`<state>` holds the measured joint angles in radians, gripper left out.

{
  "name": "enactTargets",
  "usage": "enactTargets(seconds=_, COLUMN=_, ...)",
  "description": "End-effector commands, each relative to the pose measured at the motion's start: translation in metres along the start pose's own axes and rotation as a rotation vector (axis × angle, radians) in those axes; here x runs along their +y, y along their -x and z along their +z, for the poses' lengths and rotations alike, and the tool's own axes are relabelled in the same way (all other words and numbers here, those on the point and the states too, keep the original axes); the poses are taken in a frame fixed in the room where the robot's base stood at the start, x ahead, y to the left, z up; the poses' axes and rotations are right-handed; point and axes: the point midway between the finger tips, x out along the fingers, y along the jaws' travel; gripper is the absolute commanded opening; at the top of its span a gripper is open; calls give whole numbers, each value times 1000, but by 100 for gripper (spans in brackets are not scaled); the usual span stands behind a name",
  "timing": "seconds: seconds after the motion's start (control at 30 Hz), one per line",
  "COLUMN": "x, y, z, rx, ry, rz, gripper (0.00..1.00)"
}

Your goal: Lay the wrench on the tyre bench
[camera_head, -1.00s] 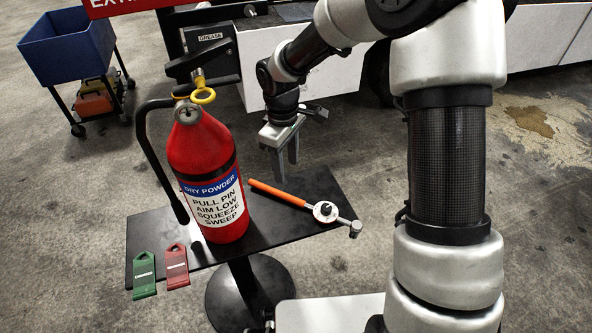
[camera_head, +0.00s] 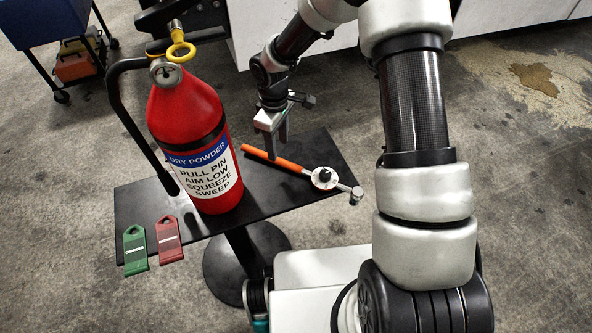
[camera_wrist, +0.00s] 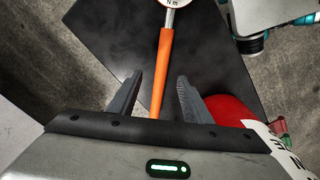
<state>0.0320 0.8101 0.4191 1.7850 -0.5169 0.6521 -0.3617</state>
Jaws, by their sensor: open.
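The wrench (camera_head: 290,165) has an orange handle, a round white dial and a metal head. It lies on a black stand top (camera_head: 322,150), its head reaching the right edge. My gripper (camera_head: 276,152) is open at the left end of the handle, pointing down. In the wrist view, the wrench (camera_wrist: 167,45) runs between the two parted fingers of my gripper (camera_wrist: 160,76), with a gap on each side. How far the fingertips are above the stand top is hard to tell. I cannot identify a tyre bench in these views.
A red fire extinguisher (camera_head: 188,125) stands on the same top, close left of my gripper. A green tag (camera_head: 135,250) and a red tag (camera_head: 168,240) are at the front left edge. A blue cart (camera_head: 45,20) stands at the back left. Open floor lies to the right.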

Motion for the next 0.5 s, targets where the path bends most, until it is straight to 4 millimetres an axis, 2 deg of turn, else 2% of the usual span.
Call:
enactTargets(seconds=0.03, x=0, y=-7, z=0, rx=-1, ry=1, rz=-1, gripper=45)
enactTargets(seconds=0.27, x=-1, y=-18, z=0, rx=-1, ry=1, rz=0, gripper=45)
enactTargets(seconds=0.5, x=-4, y=-54, z=-2, rx=-2, ry=0, rz=-2, gripper=45)
